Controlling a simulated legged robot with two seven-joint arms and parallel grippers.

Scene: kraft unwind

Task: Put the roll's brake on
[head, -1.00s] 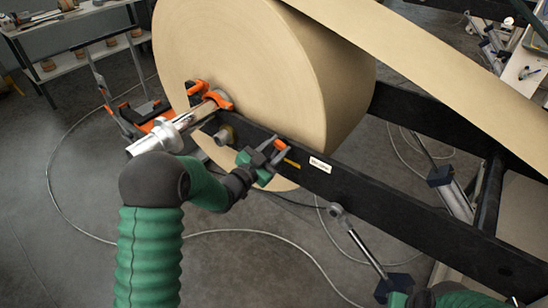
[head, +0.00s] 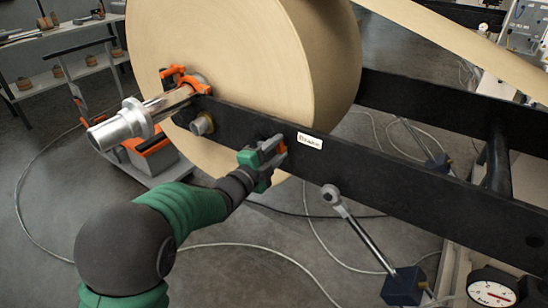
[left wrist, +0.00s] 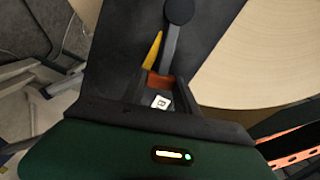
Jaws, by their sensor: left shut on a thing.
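The large kraft paper roll (head: 240,60) hangs on a metal shaft beside a black beam (head: 390,175). A white label reading "Brake" (head: 310,141) is on the beam. My left gripper (head: 275,152) is at the beam just left of the label. It is shut on the grey brake lever (left wrist: 172,45), which shows in the left wrist view with a round dark pivot at its top. A yellow mark (left wrist: 153,50) lies beside the lever on the beam. In the head view the jaws mostly hide the lever. My right gripper is out of view.
An orange clamp (head: 185,78) sits around the shaft (head: 140,120) at the left. A cylinder rod (head: 355,225) stands below the beam. A gauge (head: 491,292) is at the bottom right. Cables cross the open floor.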

